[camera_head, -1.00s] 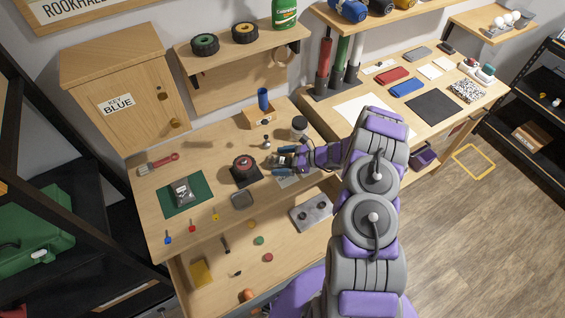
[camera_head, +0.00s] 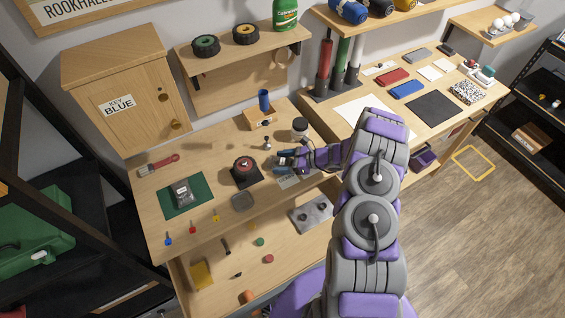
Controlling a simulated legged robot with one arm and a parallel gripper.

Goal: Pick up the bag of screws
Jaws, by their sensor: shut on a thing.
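The bag of screws (camera_head: 289,181) is a small pale, labelled packet near the right part of the wooden workbench, just below my gripper in the picture. My gripper (camera_head: 284,161) reaches in from the right and is shut on the bag's upper part. The fingers cover that part, so the grip itself is mostly hidden. I cannot tell whether the bag is clear of the bench top.
Left of my gripper are a dark block with a red-and-black wheel (camera_head: 244,168) and a grey tray (camera_head: 243,202). A green mat (camera_head: 184,207) lies farther left.

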